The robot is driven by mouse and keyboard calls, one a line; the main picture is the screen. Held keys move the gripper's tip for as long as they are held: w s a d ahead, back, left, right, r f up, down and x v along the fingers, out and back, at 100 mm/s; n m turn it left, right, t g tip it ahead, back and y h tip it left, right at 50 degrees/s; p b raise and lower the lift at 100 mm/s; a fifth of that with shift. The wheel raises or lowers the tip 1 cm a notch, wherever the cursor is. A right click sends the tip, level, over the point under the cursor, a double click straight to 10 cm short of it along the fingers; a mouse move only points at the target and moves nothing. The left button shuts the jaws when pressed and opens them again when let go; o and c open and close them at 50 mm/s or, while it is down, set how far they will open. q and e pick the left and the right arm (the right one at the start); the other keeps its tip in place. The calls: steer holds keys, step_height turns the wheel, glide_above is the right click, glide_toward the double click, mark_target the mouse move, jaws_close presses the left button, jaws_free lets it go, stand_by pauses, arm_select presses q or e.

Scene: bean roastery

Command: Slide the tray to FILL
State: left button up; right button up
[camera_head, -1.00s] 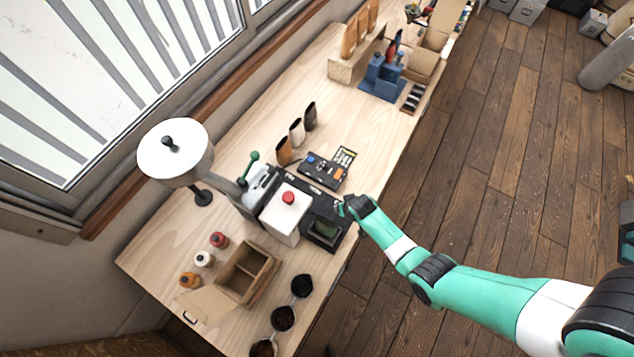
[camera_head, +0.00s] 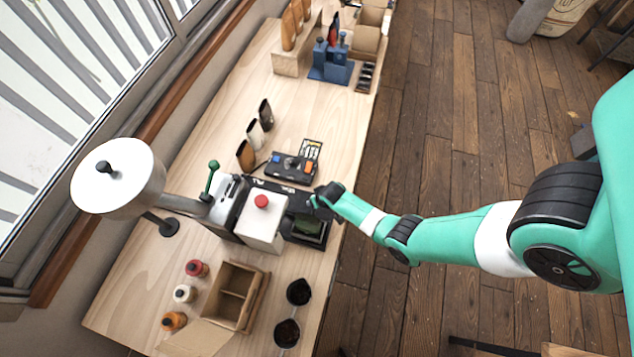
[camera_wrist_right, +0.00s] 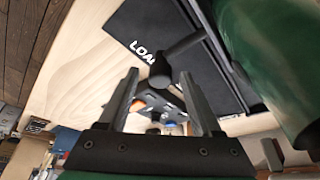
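The tray (camera_head: 308,237), dark with a green item on it, is at the front end of the black track (camera_head: 268,186) beside the white, red-buttoned machine (camera_head: 261,225). My right gripper (camera_head: 318,200) is beside the track, close to the tray, and partly hides it. In the right wrist view its two fingers (camera_wrist_right: 159,88) are apart, with a dark knobbed handle (camera_wrist_right: 160,72) at the gap between their tips. I cannot tell whether they touch it. White letters "LOA" show on the black plate (camera_wrist_right: 170,25). My left gripper is not in view.
A black control box (camera_head: 292,168) and several upright pouches (camera_head: 256,134) stand beyond the track. A cardboard box (camera_head: 236,293), small bottles (camera_head: 184,293) and dark cups (camera_head: 299,291) are nearer. A tall white hopper (camera_head: 118,178) rises at left. Bare wood (camera_head: 325,110) lies beyond the control box.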

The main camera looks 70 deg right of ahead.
jaws_close()
stand_by(1.2)
